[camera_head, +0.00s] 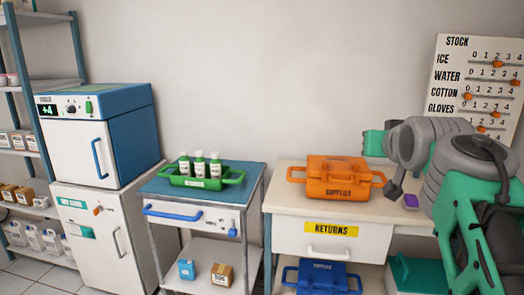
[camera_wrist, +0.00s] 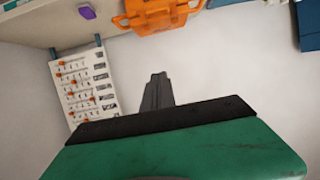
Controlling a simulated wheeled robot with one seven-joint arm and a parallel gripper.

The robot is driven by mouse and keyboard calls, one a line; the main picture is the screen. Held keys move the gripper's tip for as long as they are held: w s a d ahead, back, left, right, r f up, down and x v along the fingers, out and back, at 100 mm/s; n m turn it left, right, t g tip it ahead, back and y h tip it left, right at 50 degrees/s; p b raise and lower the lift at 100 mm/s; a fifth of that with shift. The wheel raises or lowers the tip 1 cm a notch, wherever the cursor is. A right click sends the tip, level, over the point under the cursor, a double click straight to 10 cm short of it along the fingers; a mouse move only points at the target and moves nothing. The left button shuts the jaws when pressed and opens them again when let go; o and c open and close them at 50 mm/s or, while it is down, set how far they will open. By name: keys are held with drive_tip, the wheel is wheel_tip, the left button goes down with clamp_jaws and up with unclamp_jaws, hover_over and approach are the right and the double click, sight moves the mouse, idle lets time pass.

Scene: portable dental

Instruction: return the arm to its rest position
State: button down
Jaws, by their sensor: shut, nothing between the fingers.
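My arm reaches in from the right in the head view. It is bent, with my gripper (camera_head: 394,190) pointing down above the right part of the white counter, right of the orange supplies case. In the wrist view my gripper (camera_wrist: 157,76) shows its dark fingers together, with nothing between them. The fingers are apart from the orange case (camera_head: 337,180), which also shows at the top of the wrist view (camera_wrist: 158,14). A small purple block (camera_head: 411,201) lies on the counter close to my gripper.
The white counter (camera_head: 290,206) has a returns drawer, with a blue case (camera_head: 322,277) below. A blue-topped cart (camera_head: 152,187) holds a green bottle carrier (camera_head: 184,182). A cooler (camera_head: 75,150) and shelves stand left. A stock board (camera_head: 455,75) hangs behind my arm. The wall between is bare.

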drive_tip(key=s+a+f+n+g+y+p, duration=0.1)
drive_tip(key=s+a+f+g+p, duration=0.4)
drive_tip(key=s+f+p, duration=0.3)
drive_tip(key=s+a+f+n+g+y+p, duration=0.1)
drive_tip(key=s+a+f+g+p, duration=0.4)
drive_tip(key=s+f+p, duration=0.4)
drive_tip(key=s+p, duration=0.3)
drive_tip(key=s, duration=0.1)
drive_tip(key=shift+a+f+g, duration=0.2)
drive_tip(key=shift+a+g, duration=0.05)
drive_tip(key=shift+g, duration=0.05)
idle(0.6)
